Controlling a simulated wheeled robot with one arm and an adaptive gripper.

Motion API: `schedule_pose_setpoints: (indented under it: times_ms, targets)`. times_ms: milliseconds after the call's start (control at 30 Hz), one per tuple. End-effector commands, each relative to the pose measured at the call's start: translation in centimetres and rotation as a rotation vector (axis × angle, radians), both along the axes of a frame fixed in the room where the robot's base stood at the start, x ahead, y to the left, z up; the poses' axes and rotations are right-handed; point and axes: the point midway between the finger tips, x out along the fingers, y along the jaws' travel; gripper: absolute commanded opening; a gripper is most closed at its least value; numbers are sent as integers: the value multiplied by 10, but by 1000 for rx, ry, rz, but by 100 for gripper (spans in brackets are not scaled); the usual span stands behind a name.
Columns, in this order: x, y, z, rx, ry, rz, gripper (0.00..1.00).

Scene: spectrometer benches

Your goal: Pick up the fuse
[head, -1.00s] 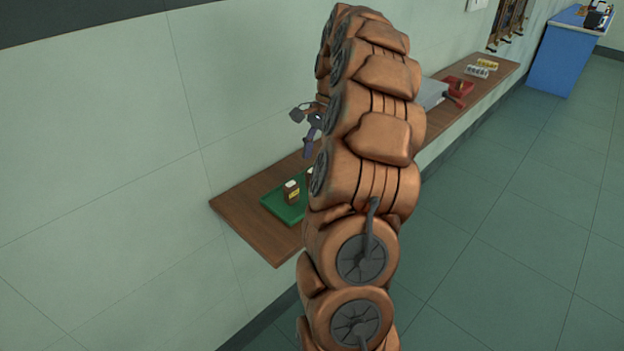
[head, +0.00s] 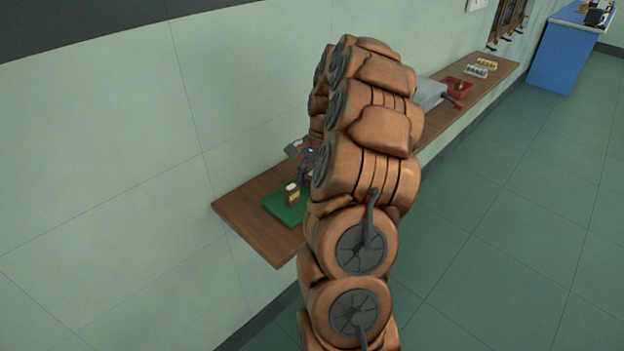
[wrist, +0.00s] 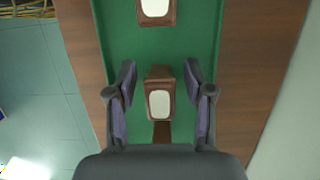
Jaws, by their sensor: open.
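In the wrist view, a brown block-shaped piece with a white top (wrist: 160,103), which looks like a fuse, stands on a green mat (wrist: 205,30). My gripper (wrist: 158,80) is open, one finger on each side of this piece, with a gap on both sides. A second, similar brown piece with a white top (wrist: 156,9) stands farther up, partly cut off by the frame edge. In the head view, one such piece (head: 292,194) shows at the mat's near end; my arm hides the rest of the mat and most of my gripper (head: 302,160).
The mat lies on a narrow wooden shelf (head: 247,220) along the wall. Farther along are a grey box (head: 430,92), a red tray (head: 466,86) and small white and yellow pieces (head: 482,67). A blue cabinet (head: 566,55) stands at the far right.

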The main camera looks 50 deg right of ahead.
Motion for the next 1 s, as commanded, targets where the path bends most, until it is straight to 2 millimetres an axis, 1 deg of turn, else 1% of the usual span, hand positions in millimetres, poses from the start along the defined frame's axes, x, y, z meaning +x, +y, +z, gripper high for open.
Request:
schedule_pose_setpoints:
  times_ms: [167, 600, 667, 1000]
  targets:
    - [0, 0, 0, -1, -1, 0, 51]
    - [0, 0, 1, -1, -1, 0, 5]
    - [0, 0, 1, -1, -1, 0, 0]
    - [0, 0, 1, -1, -1, 0, 0]
